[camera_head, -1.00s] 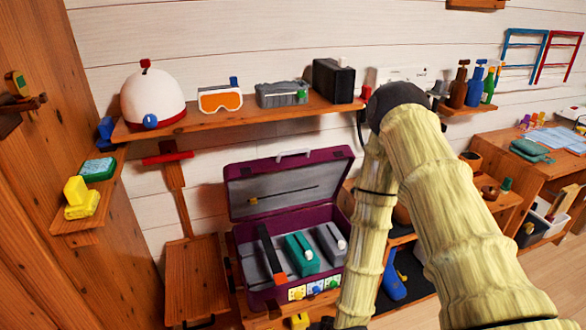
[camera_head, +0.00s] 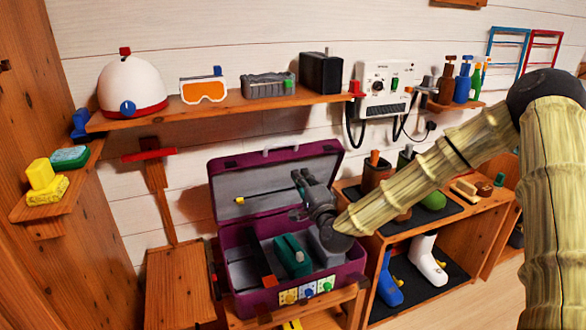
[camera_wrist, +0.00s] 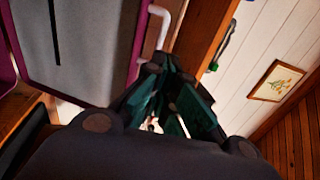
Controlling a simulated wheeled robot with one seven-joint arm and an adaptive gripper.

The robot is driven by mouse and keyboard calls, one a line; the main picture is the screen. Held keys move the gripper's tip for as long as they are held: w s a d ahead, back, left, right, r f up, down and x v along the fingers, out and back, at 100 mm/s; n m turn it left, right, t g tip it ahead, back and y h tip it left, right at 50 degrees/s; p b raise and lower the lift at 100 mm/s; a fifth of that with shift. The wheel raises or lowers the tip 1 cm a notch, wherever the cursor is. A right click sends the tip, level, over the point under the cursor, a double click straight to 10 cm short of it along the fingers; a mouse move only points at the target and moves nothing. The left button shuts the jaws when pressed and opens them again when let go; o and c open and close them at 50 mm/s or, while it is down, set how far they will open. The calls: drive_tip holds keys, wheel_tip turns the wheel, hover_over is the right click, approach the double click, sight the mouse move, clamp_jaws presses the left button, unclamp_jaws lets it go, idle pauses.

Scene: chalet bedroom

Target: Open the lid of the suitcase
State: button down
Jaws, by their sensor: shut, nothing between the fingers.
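The purple suitcase (camera_head: 262,302) stands on a low wooden bench against the wall. Its lid (camera_head: 255,180) is raised and stands up at the back, grey lining facing out, with a pale handle (camera_head: 268,152) on its top edge. My gripper (camera_head: 299,178) is shut and empty, in front of the right part of the lining; whether it touches the lid is unclear. In the wrist view the shut fingers (camera_wrist: 165,68) are close to the lid's purple edge and the pale handle (camera_wrist: 156,28). The lid's lining (camera_wrist: 90,45) fills the upper left there.
The suitcase holds a teal item (camera_head: 291,258) and grey ones, partly behind my arm. A wall shelf (camera_head: 225,107) with a helmet (camera_head: 130,88) and goggles (camera_head: 203,88) runs above the lid. A shoe rack (camera_head: 440,228) stands close on the right.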

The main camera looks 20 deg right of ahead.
sight(283, 146)
drive_tip(key=w+p, duration=0.1)
drive_tip(key=w, duration=0.3)
drive_tip(key=w+r, duration=0.1)
drive_tip(key=w, duration=0.3)
drive_tip(key=w+r+p, duration=0.1)
drive_tip(key=w, duration=0.4)
drive_tip(key=shift+a+r+p, duration=0.25)
drive_tip(key=shift+a+p, duration=0.05)
drive_tip(key=shift+a, duration=0.05)
drive_tip(key=shift+w, duration=0.1)
